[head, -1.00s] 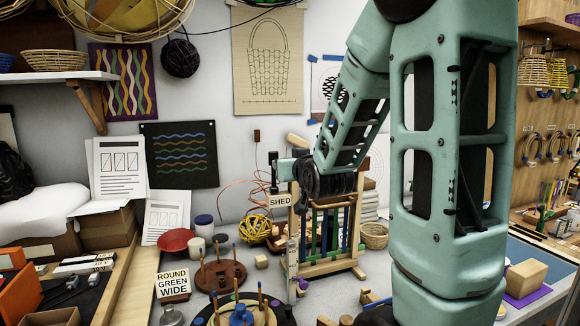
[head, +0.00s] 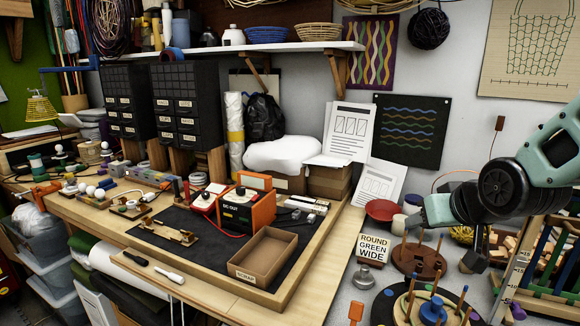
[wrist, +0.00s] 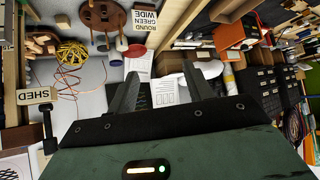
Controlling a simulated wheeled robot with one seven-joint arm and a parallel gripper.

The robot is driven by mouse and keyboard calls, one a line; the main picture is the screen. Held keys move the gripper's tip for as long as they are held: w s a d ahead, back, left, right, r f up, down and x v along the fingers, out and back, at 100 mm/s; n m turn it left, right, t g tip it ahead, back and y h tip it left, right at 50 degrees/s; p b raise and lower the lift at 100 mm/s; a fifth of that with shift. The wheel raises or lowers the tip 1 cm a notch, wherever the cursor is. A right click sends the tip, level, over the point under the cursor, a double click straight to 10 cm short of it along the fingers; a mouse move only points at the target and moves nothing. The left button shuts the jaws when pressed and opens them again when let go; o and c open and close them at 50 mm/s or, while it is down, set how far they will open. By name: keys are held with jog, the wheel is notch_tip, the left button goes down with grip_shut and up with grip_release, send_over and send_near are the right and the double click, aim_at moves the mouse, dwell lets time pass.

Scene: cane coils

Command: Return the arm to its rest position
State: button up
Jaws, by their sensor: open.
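My gripper shows in the wrist view (wrist: 161,70) with its two dark fingers apart and nothing between them. In the head view my teal and black arm comes in from the right edge, and its teal gripper end (head: 436,210) points left over the bench, in front of the red bowl and the "ROUND GREEN WIDE" sign. The fingertips are too small to make out there. The rest of my arm is outside the head view. No object hangs from the gripper.
Close to the gripper are the red bowl (head: 383,211), the "ROUND GREEN WIDE" sign (head: 373,249) and a brown stand with pegs (head: 418,262). A wooden frame (head: 545,285) stands at the right. The "SHED" sign (wrist: 37,96) shows in the wrist view. An open cardboard box (head: 264,258) sits on the left bench.

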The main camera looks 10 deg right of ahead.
jog(key=s+a+f+n+g+y, duration=0.2)
jog(key=s+a+f+n+g, duration=0.15)
jog(key=s+a, duration=0.55)
jog(key=s+a+f+n+g, duration=0.1)
jog(key=s+a+n+g, duration=0.1)
jog(key=s, duration=0.5)
jog(key=s+a+f+n+g+h, duration=0.1)
jog(key=s+a+n+g, duration=0.1)
jog(key=s+a+g, duration=0.2)
jog(key=s+a, duration=0.3)
jog(key=shift+n, duration=0.35)
jog(key=shift+s+f, duration=0.1)
